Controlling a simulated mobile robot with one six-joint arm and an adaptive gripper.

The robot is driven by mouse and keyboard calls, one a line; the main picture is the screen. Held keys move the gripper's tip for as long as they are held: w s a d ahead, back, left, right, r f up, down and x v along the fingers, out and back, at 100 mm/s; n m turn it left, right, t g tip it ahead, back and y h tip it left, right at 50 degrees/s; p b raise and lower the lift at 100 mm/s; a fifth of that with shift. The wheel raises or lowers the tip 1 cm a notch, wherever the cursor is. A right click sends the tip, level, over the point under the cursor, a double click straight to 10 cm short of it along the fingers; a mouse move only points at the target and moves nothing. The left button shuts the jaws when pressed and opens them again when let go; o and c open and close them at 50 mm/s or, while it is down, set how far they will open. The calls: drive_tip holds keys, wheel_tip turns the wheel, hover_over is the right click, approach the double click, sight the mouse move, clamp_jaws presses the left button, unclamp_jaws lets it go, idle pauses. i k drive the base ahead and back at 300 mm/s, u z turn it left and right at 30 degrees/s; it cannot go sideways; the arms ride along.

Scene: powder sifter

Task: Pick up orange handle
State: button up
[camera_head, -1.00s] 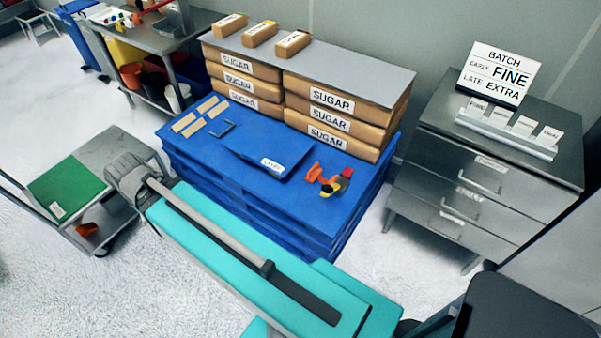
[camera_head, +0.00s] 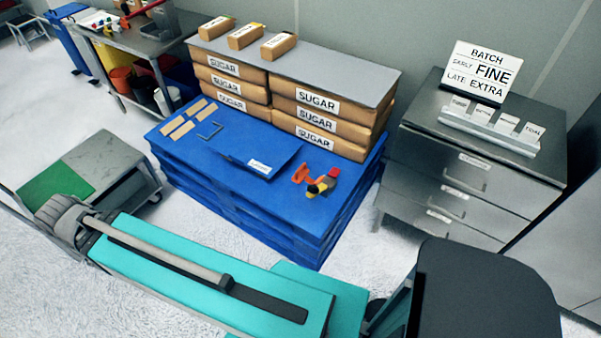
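An orange handle (camera_head: 301,174) lies on top of the blue pallet stack (camera_head: 240,221), toward its right end. It is small in the picture. A small yellow, black and red item (camera_head: 323,181) lies against it or just beside it; I cannot tell if they are joined. My teal arm parts cross the foreground, between the camera and the stack. My gripper is not in view, so its state does not show.
Brown SUGAR bags (camera_head: 314,123) stand along the back of the stack, and a dark blue labelled panel (camera_head: 248,155) lies left of the handle. A steel drawer cabinet (camera_head: 470,165) stands at right. A cart (camera_head: 105,168) with a green panel stands at left.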

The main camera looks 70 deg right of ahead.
sight(302, 172)
drive_tip(key=z, duration=0.05)
drive_tip(key=k, duration=1.65)
drive_tip(key=z, duration=1.05)
drive_tip(key=i, duration=0.95)
